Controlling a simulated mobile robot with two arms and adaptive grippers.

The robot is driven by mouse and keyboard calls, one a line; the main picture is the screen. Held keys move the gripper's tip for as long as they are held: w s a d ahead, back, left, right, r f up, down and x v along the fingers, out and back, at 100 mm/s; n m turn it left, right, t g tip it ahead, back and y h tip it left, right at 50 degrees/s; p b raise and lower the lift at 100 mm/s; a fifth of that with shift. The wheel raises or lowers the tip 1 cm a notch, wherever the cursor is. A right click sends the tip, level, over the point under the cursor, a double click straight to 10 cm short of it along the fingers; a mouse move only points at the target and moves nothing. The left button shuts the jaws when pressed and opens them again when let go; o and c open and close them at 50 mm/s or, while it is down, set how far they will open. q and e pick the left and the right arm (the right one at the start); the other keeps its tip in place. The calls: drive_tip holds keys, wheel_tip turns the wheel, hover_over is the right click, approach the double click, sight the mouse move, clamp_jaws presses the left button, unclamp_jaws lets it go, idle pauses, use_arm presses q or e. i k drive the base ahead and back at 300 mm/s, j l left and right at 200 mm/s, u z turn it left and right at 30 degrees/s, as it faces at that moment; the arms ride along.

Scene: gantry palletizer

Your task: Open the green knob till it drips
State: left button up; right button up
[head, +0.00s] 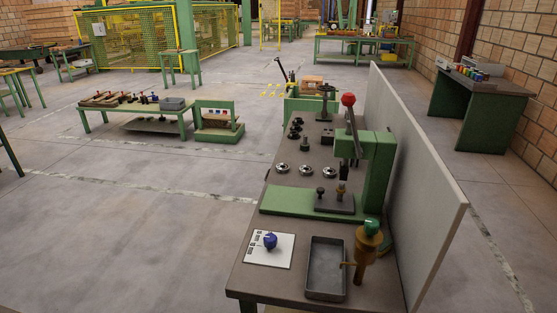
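The green knob (371,228) sits on top of a brass-coloured valve body (365,258) at the near right of the workbench. A short spout on the valve points left, over a grey rectangular metal tray (312,268). No liquid can be made out at the spout or in the tray at this size. Neither of my grippers shows in the head view.
The workbench (252,285) also holds a blue knob (270,240) on a white plate and a green press (375,170) with a red-balled lever (348,100). A grey upright panel (415,170) stands along its right side. The floor (120,230) to the left is clear.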

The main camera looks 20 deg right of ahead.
sight(371, 227)
drive_tip(key=z, duration=1.25)
